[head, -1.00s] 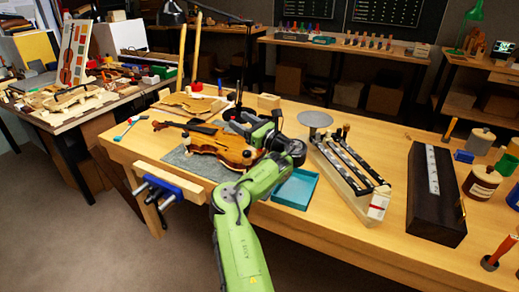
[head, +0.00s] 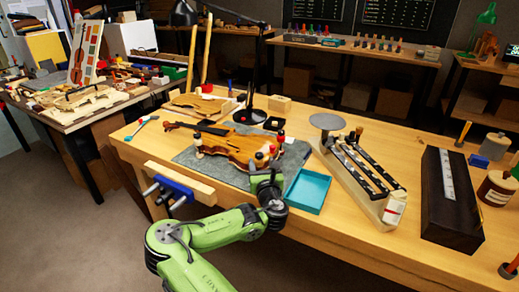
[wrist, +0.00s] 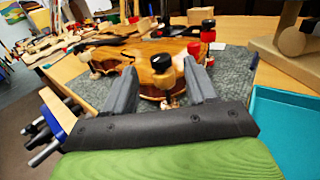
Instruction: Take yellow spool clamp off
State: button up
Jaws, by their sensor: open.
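The violin body (head: 222,146) lies on a grey mat (head: 294,158) on the bench, with several spool clamps around its edge. One clamp (wrist: 162,64) with a black top and a pale lower spool stands at the near end of the violin. In the wrist view it appears between my open fingers, but I cannot tell whether it is fully within them. Clamps with red parts (wrist: 195,48) stand behind it. No clamp reads clearly as yellow. My gripper (wrist: 161,76) is open and empty, at the violin's near end; it also shows in the head view (head: 262,172).
A teal tray (head: 307,190) lies right of my gripper. A blue vise (head: 176,187) is on the bench's front edge at left. A rack of dark strips (head: 362,172) and a dark case (head: 447,190) stand further right.

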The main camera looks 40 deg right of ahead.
jog(key=x, duration=0.7)
jog(key=shift+w+d+b, duration=0.15)
jog(key=shift+w+b, duration=0.05)
jog(key=shift+b, duration=0.2)
jog(key=c, duration=1)
